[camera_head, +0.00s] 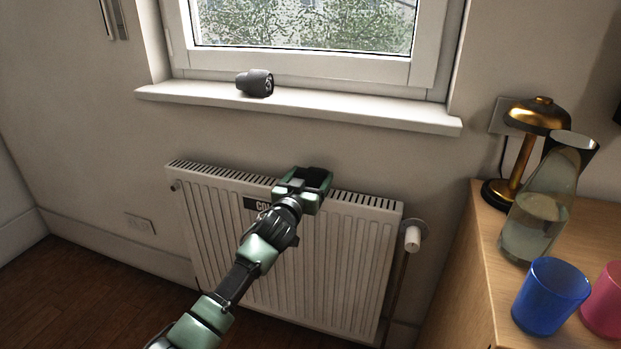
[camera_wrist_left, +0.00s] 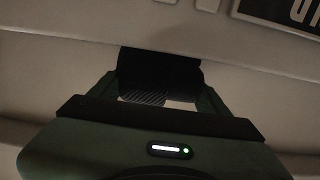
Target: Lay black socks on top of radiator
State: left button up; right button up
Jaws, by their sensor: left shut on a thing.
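The white radiator (camera_head: 345,265) stands against the wall under the window, with a slotted top and a dark lettered plate on its front. My left gripper (camera_head: 308,183) is at the radiator's top edge, near the middle. It is shut on a black thing, apparently the black socks (camera_head: 317,176). In the left wrist view the dark socks (camera_wrist_left: 158,72) sit between the fingers, close to the pale radiator (camera_wrist_left: 60,60). The images are too dark to tell whether the socks touch the radiator top. My right gripper is in neither view.
A grey cylindrical object (camera_head: 254,83) lies on the windowsill (camera_head: 330,107) above. A valve (camera_head: 413,237) sticks out at the radiator's right. The wooden cabinet (camera_head: 484,235) at right holds a gold lamp (camera_head: 538,117), a carafe (camera_head: 538,219), a blue cup (camera_head: 549,298) and a pink cup (camera_head: 607,303).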

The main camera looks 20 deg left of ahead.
pick_arm(q)
jog(key=shift+f, duration=0.1)
jog(key=o, duration=1.3)
jog(key=shift+o, duration=0.2)
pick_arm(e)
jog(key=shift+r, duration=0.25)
